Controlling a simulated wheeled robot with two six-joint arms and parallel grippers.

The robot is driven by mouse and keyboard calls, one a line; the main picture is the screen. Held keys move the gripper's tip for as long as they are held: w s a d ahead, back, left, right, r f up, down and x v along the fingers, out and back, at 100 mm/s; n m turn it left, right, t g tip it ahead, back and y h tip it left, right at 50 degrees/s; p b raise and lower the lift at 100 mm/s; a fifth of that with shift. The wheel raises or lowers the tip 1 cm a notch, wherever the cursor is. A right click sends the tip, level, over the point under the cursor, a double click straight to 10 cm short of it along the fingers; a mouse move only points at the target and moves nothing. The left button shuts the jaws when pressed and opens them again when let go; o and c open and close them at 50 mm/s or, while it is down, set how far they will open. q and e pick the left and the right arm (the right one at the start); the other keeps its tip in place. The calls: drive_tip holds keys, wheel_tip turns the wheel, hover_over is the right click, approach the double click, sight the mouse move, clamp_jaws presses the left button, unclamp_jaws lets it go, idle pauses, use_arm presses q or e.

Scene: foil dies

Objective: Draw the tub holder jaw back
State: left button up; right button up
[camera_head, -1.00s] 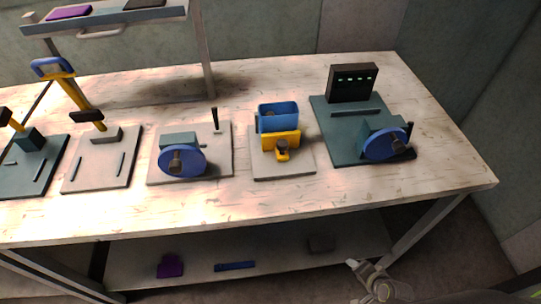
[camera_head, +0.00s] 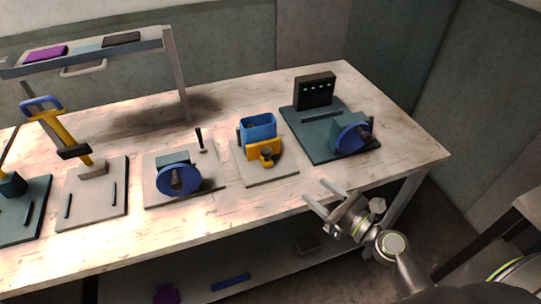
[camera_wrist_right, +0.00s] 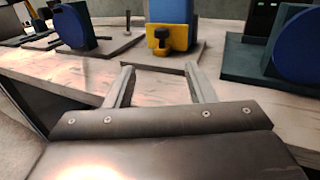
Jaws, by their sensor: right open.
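The tub holder stands on a pale base plate (camera_head: 270,175) on the table. My right gripper (camera_head: 318,192) is open and empty at the table's front edge, to the right of and nearer than the holder. It touches nothing that I can see. My left gripper is not in view.
To the right is a dark green plate (camera_head: 310,146) with a blue wheel (camera_head: 352,137) and a black display box (camera_head: 314,91). A lower shelf (camera_head: 270,264) lies beneath the table.

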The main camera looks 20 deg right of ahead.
drive_tip(key=p, duration=0.3)
approach(270, 153)
drive_tip(key=shift+m, duration=0.3)
drive_tip(key=x, duration=0.9)
clamp_jaws()
